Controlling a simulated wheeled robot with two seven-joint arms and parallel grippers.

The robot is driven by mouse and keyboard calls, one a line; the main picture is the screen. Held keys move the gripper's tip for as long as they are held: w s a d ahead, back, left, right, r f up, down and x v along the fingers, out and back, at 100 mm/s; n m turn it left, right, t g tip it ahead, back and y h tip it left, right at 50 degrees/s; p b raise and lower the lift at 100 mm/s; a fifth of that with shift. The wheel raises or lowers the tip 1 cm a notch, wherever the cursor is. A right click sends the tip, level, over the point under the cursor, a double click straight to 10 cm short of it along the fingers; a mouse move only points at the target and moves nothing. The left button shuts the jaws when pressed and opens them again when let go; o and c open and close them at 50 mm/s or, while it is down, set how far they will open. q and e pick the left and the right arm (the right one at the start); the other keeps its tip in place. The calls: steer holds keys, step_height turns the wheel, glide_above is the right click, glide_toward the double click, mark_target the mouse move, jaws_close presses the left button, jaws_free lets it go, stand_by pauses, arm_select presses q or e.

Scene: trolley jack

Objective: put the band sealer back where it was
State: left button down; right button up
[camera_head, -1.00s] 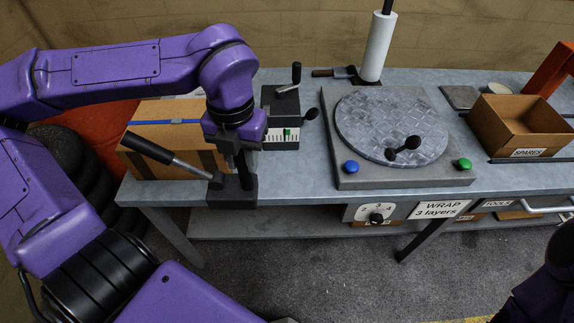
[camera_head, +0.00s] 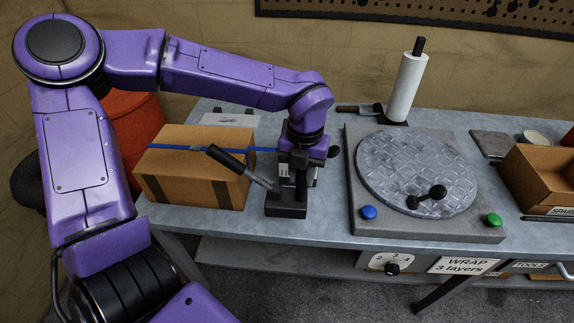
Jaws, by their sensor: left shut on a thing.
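The band sealer looks to be the dark tool with a block base (camera_head: 286,208) and a long grey lever with a black grip, slanting up to the left. My left gripper (camera_head: 292,172) points down and is shut on its upright part. The sealer is upright just right of the strapped carton (camera_head: 190,178), near the table's front edge. I cannot tell whether its base touches the table. My right gripper is not in view.
The open spares box (camera_head: 540,180) is at far right.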

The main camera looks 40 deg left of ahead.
arm_select(q)
steer(key=w+f+p, duration=0.1)
steer(key=w+f, duration=0.2)
steer(key=f, duration=0.4)
steer(key=shift+w+d+f, duration=0.15)
steer(key=shift+w, duration=0.15)
steer(key=shift+f, duration=0.1)
steer(key=c, duration=0.8)
jaws_free()
steer(key=shift+s, duration=0.15)
steer(key=shift+c, duration=0.2)
step_height(320, 180, up, 12)
steer(key=b, duration=0.1)
